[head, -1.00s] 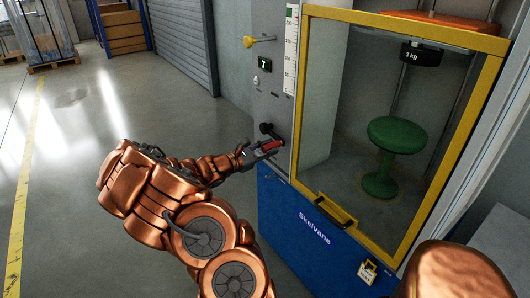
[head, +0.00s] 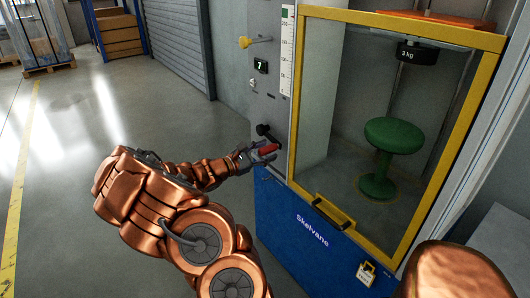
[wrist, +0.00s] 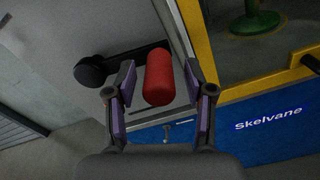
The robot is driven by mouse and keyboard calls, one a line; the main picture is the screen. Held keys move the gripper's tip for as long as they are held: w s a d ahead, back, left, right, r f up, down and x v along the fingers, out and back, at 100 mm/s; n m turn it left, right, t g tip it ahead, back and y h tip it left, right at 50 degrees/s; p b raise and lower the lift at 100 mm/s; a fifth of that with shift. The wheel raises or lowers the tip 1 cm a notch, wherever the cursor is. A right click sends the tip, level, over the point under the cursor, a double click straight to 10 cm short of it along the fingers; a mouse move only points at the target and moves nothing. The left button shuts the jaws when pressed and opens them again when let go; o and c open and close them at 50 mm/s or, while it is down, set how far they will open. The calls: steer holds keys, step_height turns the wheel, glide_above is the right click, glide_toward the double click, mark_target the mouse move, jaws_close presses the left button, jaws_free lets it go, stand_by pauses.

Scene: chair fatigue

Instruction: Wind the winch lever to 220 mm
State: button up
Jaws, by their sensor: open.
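The winch lever has a black crank arm (wrist: 125,60) and a red handle (wrist: 158,78). In the head view the red handle (head: 268,149) sits on the side panel, beside the yellow-framed door. My gripper (head: 258,156) is at the handle. In the wrist view my gripper (wrist: 160,85) is open, with one finger on each side of the red handle and gaps showing on both sides. A height scale (head: 286,55) runs up the panel above the lever. Its small figures are too blurred to read surely.
A yellow knob (head: 246,42) and a display reading 7 (head: 261,67) are above the lever. Behind the door (head: 420,228), a black 3 kg weight (head: 408,51) hangs over a green stool (head: 393,137).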

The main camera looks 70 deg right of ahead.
steer(key=v, duration=1.2)
stand_by(0.6)
steer(key=s+a+m+t+y, duration=0.25)
steer(key=a+y, duration=0.25)
steer(key=a, duration=1.1)
steer(key=s+a+m+t+y, duration=0.25)
steer(key=a+y, duration=0.25)
steer(key=a, duration=1)
steer(key=s+a+m+t+y, duration=0.1)
steer(key=s+a+t+y, duration=0.3)
steer(key=a, duration=1.2)
step_height(320, 180, up, 23)
steer(key=y+p, duration=0.1)
steer(key=p, duration=2.1)
steer(key=shift+g, duration=0.4)
